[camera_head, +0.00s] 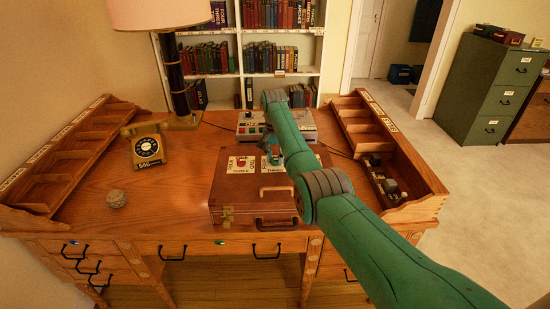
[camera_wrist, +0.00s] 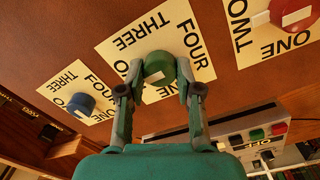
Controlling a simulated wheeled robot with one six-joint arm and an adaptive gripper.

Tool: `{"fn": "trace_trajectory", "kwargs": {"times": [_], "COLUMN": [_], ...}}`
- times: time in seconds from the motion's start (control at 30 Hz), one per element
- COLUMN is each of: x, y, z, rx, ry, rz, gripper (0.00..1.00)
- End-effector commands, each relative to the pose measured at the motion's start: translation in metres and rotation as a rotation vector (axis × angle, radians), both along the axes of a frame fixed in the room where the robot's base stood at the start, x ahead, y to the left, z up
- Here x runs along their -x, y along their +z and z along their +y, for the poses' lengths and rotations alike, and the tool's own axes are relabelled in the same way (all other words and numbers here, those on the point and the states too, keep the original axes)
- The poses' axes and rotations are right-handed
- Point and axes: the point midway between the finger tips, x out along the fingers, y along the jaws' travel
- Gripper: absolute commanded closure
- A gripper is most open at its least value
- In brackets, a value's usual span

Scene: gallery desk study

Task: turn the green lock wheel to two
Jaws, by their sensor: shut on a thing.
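A brown case (camera_head: 228,205) lies on the desk with lock wheels on labelled cards. The green lock wheel (camera_wrist: 160,66) is at the centre of the wrist view, on a pale card (camera_wrist: 190,28) where THREE and FOUR are readable; the other words are partly covered. My gripper (camera_wrist: 158,88) is closed around the green wheel, one finger on each side. A pale mark shows on the wheel's face, but I cannot tell which number it points to. A red wheel (camera_wrist: 288,12) and a blue wheel (camera_wrist: 82,104) sit on either side. In the head view my gripper (camera_head: 273,156) is partly hidden by my arm.
A grey control box (camera_head: 306,125) with coloured buttons stands behind the case. A telephone (camera_head: 148,148), a lamp (camera_head: 178,75) and a small round object (camera_head: 116,198) are to the left. Wooden organisers (camera_head: 60,160) flank the desk. The desk's left middle is mostly clear.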

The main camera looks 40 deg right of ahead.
Motion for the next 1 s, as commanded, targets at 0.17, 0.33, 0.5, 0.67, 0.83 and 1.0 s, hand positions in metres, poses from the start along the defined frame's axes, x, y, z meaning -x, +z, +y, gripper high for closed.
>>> {"fn": "trace_trajectory", "kwargs": {"times": [0.17, 0.33, 0.5, 0.67, 0.83, 1.0], "x": [0.000, 0.000, 0.000, -0.001, -0.001, -0.002], "y": [0.000, 0.000, 0.000, 0.007, 0.032, 0.067], "z": [0.000, 0.000, 0.000, 0.000, 0.000, 0.000], "rx": [0.000, 0.000, 0.001, 0.001, 0.002, 0.002], "ry": [0.001, 0.001, 0.001, 0.001, 0.001, 0.001], "rz": [-0.001, -0.001, 0.000, -0.002, -0.005, -0.005], "gripper": [0.61, 0.40, 0.40, 0.40, 0.40, 0.40]}}
